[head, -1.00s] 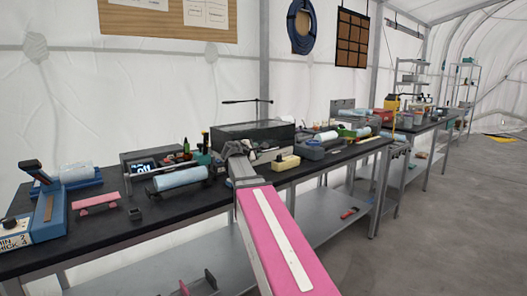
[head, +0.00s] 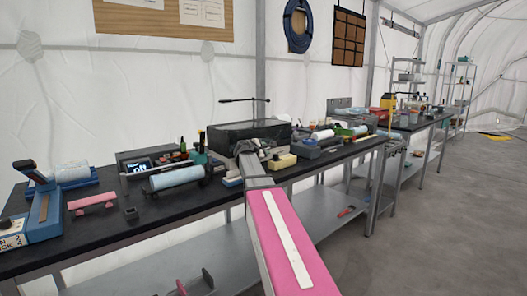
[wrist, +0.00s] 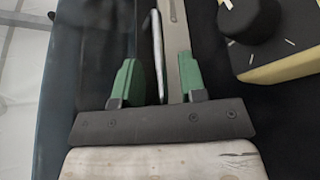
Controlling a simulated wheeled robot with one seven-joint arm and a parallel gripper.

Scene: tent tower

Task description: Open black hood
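The black hood (head: 248,136) is a dark box on the bench, and its lid looks shut. In the wrist view a dark glossy panel (wrist: 88,60), apparently part of the hood, lies left of the fingers. My gripper (wrist: 158,66) is at the hood's front side, its two green fingertips apart. A thin silver bar (wrist: 157,50), perhaps a handle, runs between the fingertips, beside a wider grey strip (wrist: 182,55) near the right finger. I cannot tell whether either finger touches them. In the head view my arm hides the fingers and part of the hood's front.
A yellow box (head: 282,161) with a black knob (wrist: 252,18) stands close to the right of my gripper. A blue roll (head: 174,177) on a holder lies to the left. The black bench (head: 110,222) is crowded; the floor at right is open.

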